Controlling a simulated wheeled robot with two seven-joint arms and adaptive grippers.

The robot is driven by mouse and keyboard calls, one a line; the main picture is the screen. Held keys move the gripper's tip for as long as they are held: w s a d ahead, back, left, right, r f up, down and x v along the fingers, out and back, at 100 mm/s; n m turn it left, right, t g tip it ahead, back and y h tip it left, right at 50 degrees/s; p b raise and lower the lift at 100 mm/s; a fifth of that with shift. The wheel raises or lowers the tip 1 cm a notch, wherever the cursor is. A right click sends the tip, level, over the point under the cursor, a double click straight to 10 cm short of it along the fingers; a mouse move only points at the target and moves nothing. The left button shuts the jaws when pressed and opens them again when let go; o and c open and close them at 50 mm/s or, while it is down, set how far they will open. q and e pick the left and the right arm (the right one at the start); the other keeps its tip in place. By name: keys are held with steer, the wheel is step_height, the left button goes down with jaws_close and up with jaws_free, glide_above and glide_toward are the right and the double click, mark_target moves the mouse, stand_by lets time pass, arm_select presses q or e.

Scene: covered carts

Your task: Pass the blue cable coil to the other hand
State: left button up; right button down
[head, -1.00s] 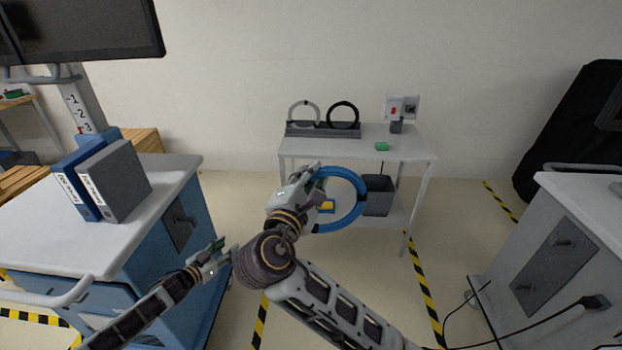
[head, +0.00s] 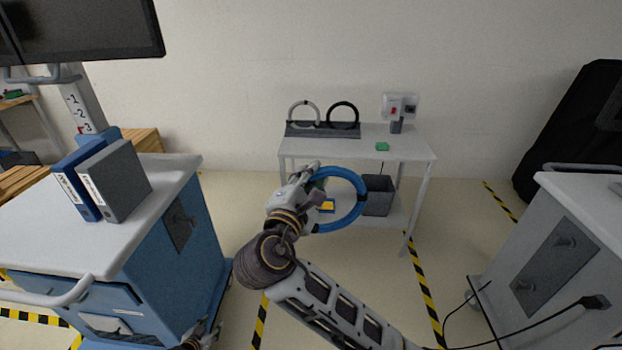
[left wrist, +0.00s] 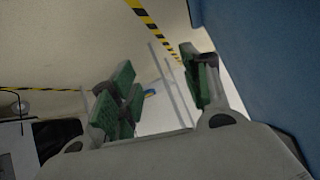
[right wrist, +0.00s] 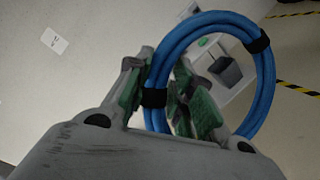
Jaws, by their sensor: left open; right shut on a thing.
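The blue cable coil (head: 345,172) is a ring with black ties, held up in the air in front of the far white table. My right gripper (head: 316,187) is shut on its left side. In the right wrist view, the coil (right wrist: 267,88) passes between the green-padded fingers at a black tie (right wrist: 153,97). My left gripper (head: 212,332) is low at the bottom edge of the head view, beside the blue cart and well apart from the coil. In the left wrist view its fingers (left wrist: 157,92) are spread and empty.
The blue cart (head: 185,235) with binders (head: 112,180) stands close on the left. A grey cart (head: 560,250) is at right. The white table (head: 365,143) holds a rack (head: 322,130) with grey and black coils and a green block (head: 382,146). A grey bin (head: 378,198) sits below.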

arm_select(q)
steer(key=s+f+g+y, duration=0.1)
steer(key=s+f+g, duration=0.1)
steer(key=s+f, duration=0.65)
steer(key=s+f+g, duration=0.2)
steer(key=s+f, duration=0.4)
steer(key=s, duration=0.6)
steer(key=s+d+f+g, duration=0.2)
steer(key=s+f, duration=0.1)
steer(key=s, duration=0.8)
steer(key=s+d+f+n+g, duration=0.1)
steer(key=s+d+f+g, duration=0.1)
steer(key=s, duration=0.8)
steer(key=shift+s+f+g+y, duration=0.3)
steer(key=shift+s+f+y, duration=0.1)
steer(key=shift+f, duration=0.25)
